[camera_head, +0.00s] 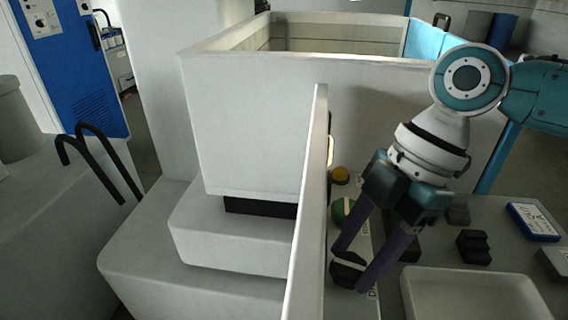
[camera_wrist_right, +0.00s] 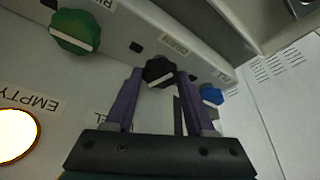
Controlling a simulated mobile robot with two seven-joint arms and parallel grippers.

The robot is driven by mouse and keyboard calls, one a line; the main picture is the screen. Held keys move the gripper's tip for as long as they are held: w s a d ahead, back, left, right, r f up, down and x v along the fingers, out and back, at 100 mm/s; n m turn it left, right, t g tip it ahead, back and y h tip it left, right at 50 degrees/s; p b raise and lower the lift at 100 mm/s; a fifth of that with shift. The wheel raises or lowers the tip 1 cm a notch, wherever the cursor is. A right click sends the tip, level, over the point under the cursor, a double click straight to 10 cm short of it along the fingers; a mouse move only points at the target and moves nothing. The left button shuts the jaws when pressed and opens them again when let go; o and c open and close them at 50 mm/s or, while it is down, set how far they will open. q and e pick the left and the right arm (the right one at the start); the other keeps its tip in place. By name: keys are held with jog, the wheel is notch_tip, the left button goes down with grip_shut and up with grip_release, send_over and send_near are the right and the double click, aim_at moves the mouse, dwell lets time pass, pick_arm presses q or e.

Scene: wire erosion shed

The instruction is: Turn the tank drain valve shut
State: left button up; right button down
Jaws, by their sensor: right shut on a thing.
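A black knob (camera_head: 347,273) with a pale bar across its face sits on the narrow panel right of the white upright plate. A partly hidden label beside it seems to begin with D. My right gripper (camera_head: 350,267) reaches down from the right, its two purple fingers closed on the black knob. In the right wrist view the black knob (camera_wrist_right: 158,72) lies between the fingertips (camera_wrist_right: 159,75). A green knob (camera_head: 343,211) is farther back; it also shows in the wrist view (camera_wrist_right: 75,32). A blue knob (camera_wrist_right: 210,95) is on the other side. My left gripper is out of view.
A white upright plate (camera_head: 308,215) stands close left of the knobs. A yellow button (camera_head: 340,175) and a lit lamp (camera_head: 331,150) are behind. A shallow pale tray (camera_head: 470,277), black blocks (camera_head: 474,247) and a blue-edged device (camera_head: 533,222) are at right.

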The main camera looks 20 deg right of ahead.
jog(key=m+t+p, duration=0.1)
jog(key=m+p, duration=0.2)
jog(key=p, duration=0.1)
jog(key=m+t+h+p, duration=0.1)
jog(key=m+p, duration=0.3)
jog(key=m+t+p, duration=0.1)
jog(key=m+p, duration=0.3)
jog(key=shift+s+a+r+t+h, duration=0.3)
jog(key=shift+s+a+r+h, duration=0.05)
jog(key=shift+s+h, duration=0.05)
jog(key=m+p, duration=0.1)
jog(key=m+h+p, duration=0.1)
jog(key=m, duration=0.1)
jog(key=shift+a+f+t+p, duration=0.1)
jog(key=shift+f+t+p, duration=0.1)
jog(key=shift+t+p, duration=0.15)
jog(key=shift+m, duration=0.5)
jog(key=shift+f+h+p, duration=0.1)
jog(key=shift+h+p, duration=0.2)
jog(key=c, duration=0.5)
grip_release()
jog(key=shift+s, duration=0.1)
